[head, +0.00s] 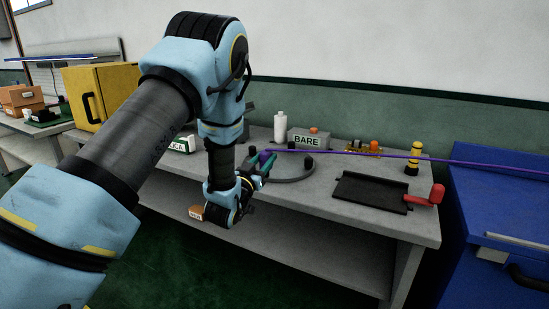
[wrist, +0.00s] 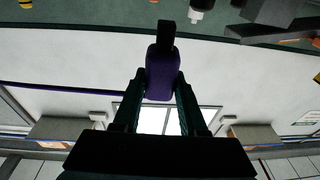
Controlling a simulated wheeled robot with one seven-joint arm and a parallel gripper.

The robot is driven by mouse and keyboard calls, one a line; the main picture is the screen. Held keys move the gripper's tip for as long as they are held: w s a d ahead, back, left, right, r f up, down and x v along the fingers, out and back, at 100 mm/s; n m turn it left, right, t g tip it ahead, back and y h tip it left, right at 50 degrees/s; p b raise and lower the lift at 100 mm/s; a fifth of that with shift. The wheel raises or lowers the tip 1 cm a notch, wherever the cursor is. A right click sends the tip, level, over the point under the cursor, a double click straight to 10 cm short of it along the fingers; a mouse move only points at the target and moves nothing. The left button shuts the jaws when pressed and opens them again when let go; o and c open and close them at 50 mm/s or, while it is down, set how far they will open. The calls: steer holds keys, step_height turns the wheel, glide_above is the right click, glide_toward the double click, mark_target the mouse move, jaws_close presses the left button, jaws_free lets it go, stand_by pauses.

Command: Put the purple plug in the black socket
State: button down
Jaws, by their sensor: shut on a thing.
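My gripper (head: 262,168) is over the left part of the grey bench, its dark green fingers closed. They hold the purple plug (head: 265,157), which also shows between the fingertips in the wrist view (wrist: 162,72). A black piece (wrist: 166,36) extends past the plug's far end in that view; I cannot tell whether it is part of the plug or the black socket. In the head view, a small dark post (head: 308,161) stands on a grey curved base near the gripper. I cannot clearly make out the black socket.
A purple cable (head: 400,157) runs rightward from near the plug. Behind stand a white bottle (head: 280,127) and a grey box labelled BARE (head: 310,141). The bench front is clear.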

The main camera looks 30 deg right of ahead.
steer(key=shift+s+d+r+m+g, duration=0.25)
steer(key=shift+s+d+r, duration=0.1)
steer(key=shift+s+d, duration=0.2)
steer(key=shift+s+d+r+m+g, duration=0.15)
steer(key=shift+s+d+r+g, duration=0.15)
steer(key=shift+s+d, duration=0.25)
steer(key=shift+f, duration=0.1)
step_height(320, 180, down, 6)
steer(key=b, duration=0.7)
steer(key=shift+a, duration=0.15)
steer(key=shift+f+b, duration=0.45)
steer(key=shift+f, duration=0.05)
steer(key=shift+c, duration=1.9)
jaws_free()
